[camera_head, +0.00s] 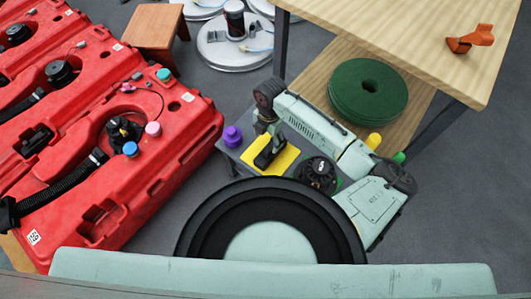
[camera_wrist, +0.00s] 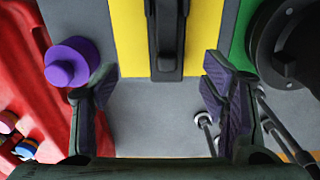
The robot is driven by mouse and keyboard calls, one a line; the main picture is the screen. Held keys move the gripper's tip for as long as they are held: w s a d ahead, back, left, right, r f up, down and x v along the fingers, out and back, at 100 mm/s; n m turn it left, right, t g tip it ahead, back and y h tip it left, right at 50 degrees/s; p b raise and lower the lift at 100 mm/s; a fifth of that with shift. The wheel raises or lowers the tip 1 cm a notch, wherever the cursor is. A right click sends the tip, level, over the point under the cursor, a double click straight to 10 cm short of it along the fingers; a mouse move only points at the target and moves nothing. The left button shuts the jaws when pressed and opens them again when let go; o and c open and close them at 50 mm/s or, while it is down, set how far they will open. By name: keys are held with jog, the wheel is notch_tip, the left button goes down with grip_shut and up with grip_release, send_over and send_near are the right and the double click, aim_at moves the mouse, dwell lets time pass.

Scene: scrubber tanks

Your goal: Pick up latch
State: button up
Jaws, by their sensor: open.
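A black part (camera_head: 270,155) with a raised bar lies on a yellow pad (camera_head: 284,160) on my grey deck; it may be the latch, but I cannot tell for sure. It also shows in the wrist view (camera_wrist: 168,40), ahead of and between the fingers. An orange, bracket-like piece (camera_head: 471,39) lies on the wooden table at the upper right and could also be the latch. My gripper (camera_wrist: 157,84) is open and empty, pointing down over the deck. Its fingers are apart from the black part. In the head view it is partly hidden by my arm.
Red tanks (camera_head: 170,140) with caps and hoses stand at left. A purple knob (camera_head: 232,136) sits left of the yellow pad. Dark green discs (camera_head: 368,92) are stacked on the shelf below the wooden table (camera_head: 420,35). A brown stool (camera_head: 152,28) stands behind.

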aim_at(271, 147)
jog(key=shift+w+d+r, duration=0.4)
jog(key=shift+w+r, duration=0.05)
jog(key=shift+w, duration=0.1)
jog(key=shift+d+f, duration=0.1)
jog(key=shift+f, duration=0.2)
notch_tip(271, 147, down, 4)
jog(key=shift+f, duration=0.25)
jog(key=shift+s+d+f+p, duration=0.15)
jog(key=shift+f+p, duration=0.15)
jog(key=shift+f, duration=1.05)
jog(key=shift+s+d+f+p, duration=0.1)
jog(key=shift+f+p, duration=0.2)
jog(key=shift+f, duration=1)
jog(key=shift+c, duration=0.4)
jog(key=c, duration=1.3)
